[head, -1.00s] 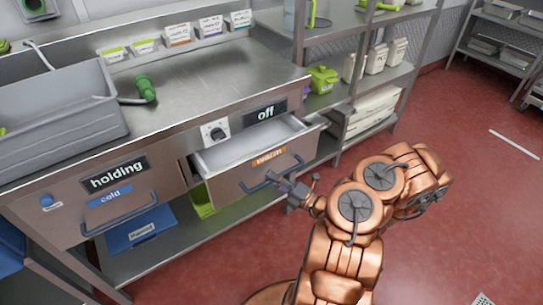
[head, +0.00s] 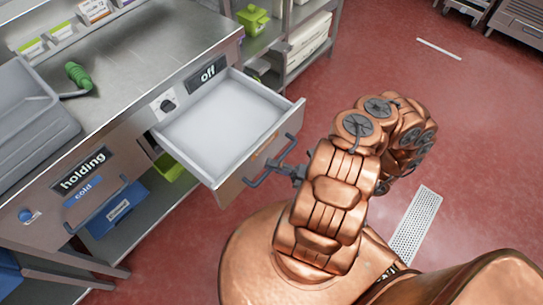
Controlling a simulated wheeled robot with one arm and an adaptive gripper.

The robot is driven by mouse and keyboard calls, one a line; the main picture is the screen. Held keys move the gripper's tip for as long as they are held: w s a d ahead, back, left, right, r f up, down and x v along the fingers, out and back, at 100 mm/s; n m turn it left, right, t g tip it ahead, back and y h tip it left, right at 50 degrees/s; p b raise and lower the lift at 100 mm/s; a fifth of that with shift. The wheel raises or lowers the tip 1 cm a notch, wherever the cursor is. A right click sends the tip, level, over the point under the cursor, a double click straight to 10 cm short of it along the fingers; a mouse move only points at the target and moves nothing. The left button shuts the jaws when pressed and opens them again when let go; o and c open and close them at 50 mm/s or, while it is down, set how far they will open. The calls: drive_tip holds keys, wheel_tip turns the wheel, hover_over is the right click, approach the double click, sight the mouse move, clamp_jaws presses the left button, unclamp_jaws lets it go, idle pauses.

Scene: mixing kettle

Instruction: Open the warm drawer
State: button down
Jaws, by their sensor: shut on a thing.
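The warm drawer (head: 222,124) stands well out of the steel counter, and its empty pale inside shows. It sits under the "off" sign (head: 207,74) and a control knob (head: 167,105). A dark bar handle (head: 262,178) is on its front panel, which carries an orange label that is hard to read. My gripper (head: 284,171) is at the right part of the handle and shut on it. The fingertips are small and partly hidden against the bar.
The closed cold drawer (head: 84,195) is to the left under the "holding" sign. A blue bin (head: 117,209) and a green bin (head: 172,167) sit on the lower shelf. A shelving rack (head: 290,30) stands behind. Red floor (head: 350,70) is clear to the right.

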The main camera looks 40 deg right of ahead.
drive_tip(key=shift+d, duration=0.1)
drive_tip(key=c, duration=1.1)
unclamp_jaws()
drive_tip(key=shift+s, duration=0.1)
drive_tip(key=shift+c, duration=0.2)
drive_tip(key=v, duration=1.2)
